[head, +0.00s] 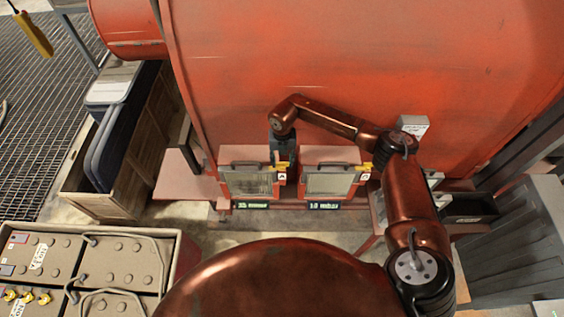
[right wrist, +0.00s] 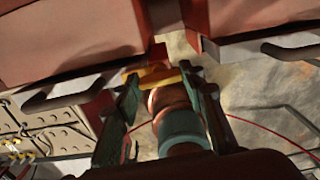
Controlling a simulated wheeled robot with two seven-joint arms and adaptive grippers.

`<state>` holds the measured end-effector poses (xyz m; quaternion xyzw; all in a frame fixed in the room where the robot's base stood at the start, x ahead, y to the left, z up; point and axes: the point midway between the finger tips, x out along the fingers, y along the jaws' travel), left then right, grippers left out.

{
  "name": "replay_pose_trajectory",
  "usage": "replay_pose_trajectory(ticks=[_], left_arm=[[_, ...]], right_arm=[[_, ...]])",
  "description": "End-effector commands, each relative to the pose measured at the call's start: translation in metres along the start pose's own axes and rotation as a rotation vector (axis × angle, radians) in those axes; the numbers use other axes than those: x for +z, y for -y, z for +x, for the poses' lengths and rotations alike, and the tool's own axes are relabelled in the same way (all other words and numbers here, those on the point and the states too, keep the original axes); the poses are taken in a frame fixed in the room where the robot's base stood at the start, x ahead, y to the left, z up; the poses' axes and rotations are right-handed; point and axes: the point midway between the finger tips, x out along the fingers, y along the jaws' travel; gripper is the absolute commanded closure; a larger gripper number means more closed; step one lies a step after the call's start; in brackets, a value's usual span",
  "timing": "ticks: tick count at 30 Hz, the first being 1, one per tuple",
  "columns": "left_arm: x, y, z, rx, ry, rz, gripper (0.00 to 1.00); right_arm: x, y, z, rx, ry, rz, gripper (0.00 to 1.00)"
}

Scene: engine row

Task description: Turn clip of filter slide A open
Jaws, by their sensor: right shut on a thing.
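Filter slide A (head: 248,183) is the left of two boxed slides under the big red housing, with a grey handle along its top edge and a small white "A" label at its right. Its yellow clip (head: 282,165) sits at the upper right corner. My right gripper (head: 282,160) reaches down over this corner and partly hides the clip. In the right wrist view, the yellow clip (right wrist: 157,76) lies crosswise between the two green fingers of my right gripper (right wrist: 160,82), which is shut on it. My left gripper is in neither view.
A second slide (head: 330,182) with its own yellow clip (head: 366,167) stands close to the right, across a narrow gap. A battery tray (head: 180,262) is at lower left, a wooden crate (head: 138,170) at left.

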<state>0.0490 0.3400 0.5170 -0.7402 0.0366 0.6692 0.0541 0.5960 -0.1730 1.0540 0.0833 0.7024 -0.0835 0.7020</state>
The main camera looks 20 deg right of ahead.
Motion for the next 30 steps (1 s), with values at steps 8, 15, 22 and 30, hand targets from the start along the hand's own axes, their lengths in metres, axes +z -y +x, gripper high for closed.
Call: replay_pose_trajectory(ticks=[8, 15, 22, 30], left_arm=[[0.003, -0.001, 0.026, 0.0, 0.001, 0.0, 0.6], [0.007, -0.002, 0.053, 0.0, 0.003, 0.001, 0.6], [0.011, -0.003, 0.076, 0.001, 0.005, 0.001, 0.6], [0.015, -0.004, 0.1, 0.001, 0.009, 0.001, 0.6]], right_arm=[[0.002, 0.0, 0.003, 0.001, 0.004, -0.175, 0.87], [0.001, 0.0, 0.004, 0.0, 0.003, -0.397, 0.87], [0.002, 0.0, 0.003, 0.0, 0.004, -0.617, 0.87], [0.001, 0.0, 0.003, 0.0, 0.003, -0.873, 0.87]])
